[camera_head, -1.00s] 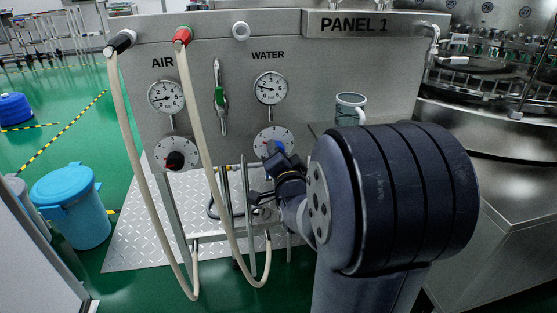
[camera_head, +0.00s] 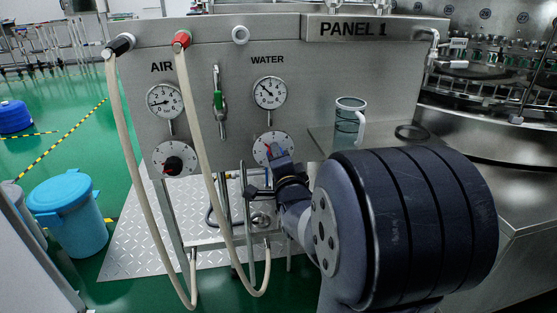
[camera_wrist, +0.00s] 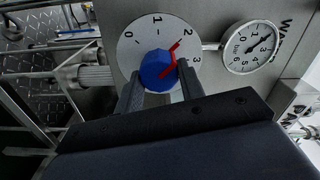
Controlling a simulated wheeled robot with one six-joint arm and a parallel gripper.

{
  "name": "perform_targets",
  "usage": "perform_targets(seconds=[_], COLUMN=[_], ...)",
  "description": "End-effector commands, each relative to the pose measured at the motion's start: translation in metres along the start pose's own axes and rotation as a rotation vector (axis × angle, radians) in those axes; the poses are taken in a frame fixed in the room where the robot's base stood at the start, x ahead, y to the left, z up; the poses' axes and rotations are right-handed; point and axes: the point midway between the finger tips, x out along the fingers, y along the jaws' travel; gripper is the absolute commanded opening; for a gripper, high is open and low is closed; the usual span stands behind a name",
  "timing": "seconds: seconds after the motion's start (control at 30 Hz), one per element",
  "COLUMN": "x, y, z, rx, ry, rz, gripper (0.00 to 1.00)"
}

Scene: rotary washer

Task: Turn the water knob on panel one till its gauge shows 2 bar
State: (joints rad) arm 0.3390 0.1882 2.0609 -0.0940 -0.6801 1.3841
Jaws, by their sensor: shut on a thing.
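The water knob is blue with a red pointer; it shows in the wrist view (camera_wrist: 154,72) on a white dial (camera_wrist: 128,50) marked 0 to 3. The pointer is turned close to the 2 mark. My gripper (camera_wrist: 160,88) is shut on the knob, one finger on each side. In the head view my gripper (camera_head: 282,158) reaches the water dial (camera_head: 262,140) and hides most of the knob. The water gauge (camera_head: 270,93) above it has its needle up and left. It also shows tilted in the wrist view (camera_wrist: 250,47); its exact reading is hard to tell.
The air gauge (camera_head: 165,101) and black air knob (camera_head: 172,165) sit to the left on panel one (camera_head: 300,60). Two hoses hang in front, one from a red fitting (camera_head: 182,40). A mug (camera_head: 349,122) stands on the ledge right of the dial, close above my arm.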

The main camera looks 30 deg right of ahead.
Motion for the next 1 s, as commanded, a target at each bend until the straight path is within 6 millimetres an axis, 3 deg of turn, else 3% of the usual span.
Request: perform_targets(seconds=[0.17,0.2,0.43,0.77,1.0], x=[0.0,0.0,0.0,-0.005,-0.042], y=[0.0,0.0,0.0,-0.001,-0.003], z=[0.0,0.0,0.0,0.0,-0.001], rx=[-0.001,-0.001,-0.001,-0.002,-0.001], ry=[0.001,0.001,0.0,0.001,0.002], rz=[0.0,0.0,0.0,-0.001,-0.001], gripper=[0.14,0.4,0.59,0.59,0.59])
